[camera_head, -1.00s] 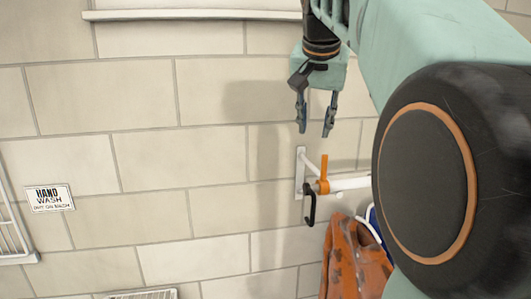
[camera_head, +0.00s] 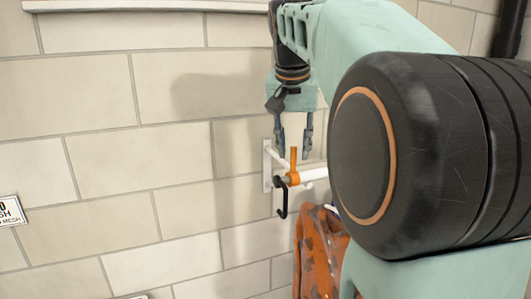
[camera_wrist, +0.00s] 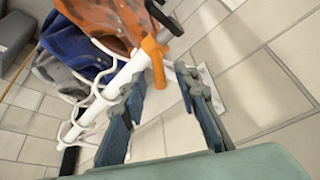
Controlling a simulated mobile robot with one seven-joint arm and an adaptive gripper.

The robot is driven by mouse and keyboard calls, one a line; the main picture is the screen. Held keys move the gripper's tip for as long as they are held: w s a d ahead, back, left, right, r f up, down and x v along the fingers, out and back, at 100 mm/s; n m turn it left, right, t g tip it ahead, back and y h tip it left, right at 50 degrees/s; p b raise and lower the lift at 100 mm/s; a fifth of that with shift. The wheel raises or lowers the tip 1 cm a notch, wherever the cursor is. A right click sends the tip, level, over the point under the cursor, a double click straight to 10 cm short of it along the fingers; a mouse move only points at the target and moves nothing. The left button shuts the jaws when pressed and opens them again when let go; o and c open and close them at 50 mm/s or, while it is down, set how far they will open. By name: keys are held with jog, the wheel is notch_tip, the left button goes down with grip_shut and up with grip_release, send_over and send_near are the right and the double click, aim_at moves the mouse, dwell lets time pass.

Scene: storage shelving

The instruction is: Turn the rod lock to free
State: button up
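The rod lock is an orange collar with an upright orange lever (camera_head: 294,160) on a white rod (camera_head: 314,174) fixed to the wall. It also shows in the wrist view (camera_wrist: 155,58), where the lever points toward my gripper. My gripper (camera_head: 293,150) points down over the lock and is open, with a finger on either side of the lever's free end. In the wrist view the fingers (camera_wrist: 160,82) stand apart with gaps beside the lever; I cannot tell whether either touches it.
A white wall bracket (camera_head: 267,165) carries the rod, and a black hook (camera_head: 283,202) hangs beside the lock. Orange patterned clothing (camera_head: 312,250) hangs below the rod. Blue clothing (camera_wrist: 72,48) and white hangers (camera_wrist: 75,130) show in the wrist view. The tiled wall is close behind.

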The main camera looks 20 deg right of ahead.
jog(key=shift+x, duration=0.8)
jog(key=shift+c, duration=0.6)
grip_shut()
